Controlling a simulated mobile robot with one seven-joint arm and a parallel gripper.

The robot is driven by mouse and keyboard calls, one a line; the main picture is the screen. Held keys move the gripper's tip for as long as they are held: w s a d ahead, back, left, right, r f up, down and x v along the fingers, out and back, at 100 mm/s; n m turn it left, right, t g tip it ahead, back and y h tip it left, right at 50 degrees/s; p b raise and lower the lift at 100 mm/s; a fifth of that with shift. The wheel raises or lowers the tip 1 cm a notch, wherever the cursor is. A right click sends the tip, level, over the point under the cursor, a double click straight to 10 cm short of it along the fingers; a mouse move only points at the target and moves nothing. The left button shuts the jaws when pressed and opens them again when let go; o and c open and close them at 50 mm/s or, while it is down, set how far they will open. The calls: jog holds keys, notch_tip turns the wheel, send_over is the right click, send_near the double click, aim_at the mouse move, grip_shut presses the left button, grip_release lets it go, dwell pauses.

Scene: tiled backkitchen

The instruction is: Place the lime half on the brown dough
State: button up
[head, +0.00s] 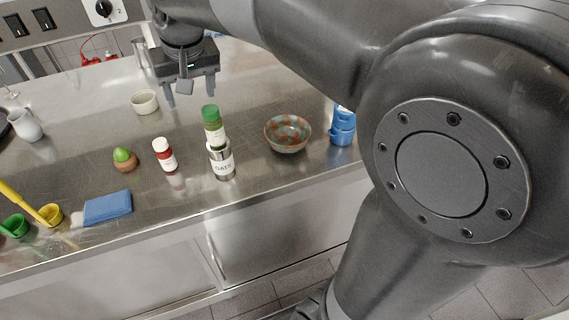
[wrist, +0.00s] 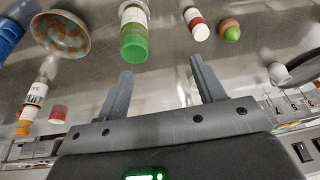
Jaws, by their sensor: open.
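The green lime half (head: 121,154) rests on top of the round brown dough (head: 127,166), on the steel counter at the left in the head view. In the wrist view the lime half (wrist: 232,34) and the brown dough (wrist: 227,23) show at the upper right, touching. My gripper (head: 190,92) is open and empty, raised above the counter behind the bottles. It is well apart from the lime and dough. Its two spread fingers also show in the wrist view (wrist: 160,68), with nothing between them.
A blue cloth (head: 108,207) lies in front. A white ramekin (head: 145,102) stands behind, with clear counter around it.

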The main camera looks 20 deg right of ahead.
jog(key=s+d+f+t, duration=0.1)
jog(key=s+d+f, duration=0.2)
jog(key=s+d, duration=0.3)
jog(key=s+d+f+m+t, duration=0.1)
jog(key=s+d+f, duration=0.2)
jog(key=s, duration=1.1)
jog(key=d, duration=0.3)
jog(key=shift+f+h, duration=0.3)
jog(key=shift+h, duration=0.1)
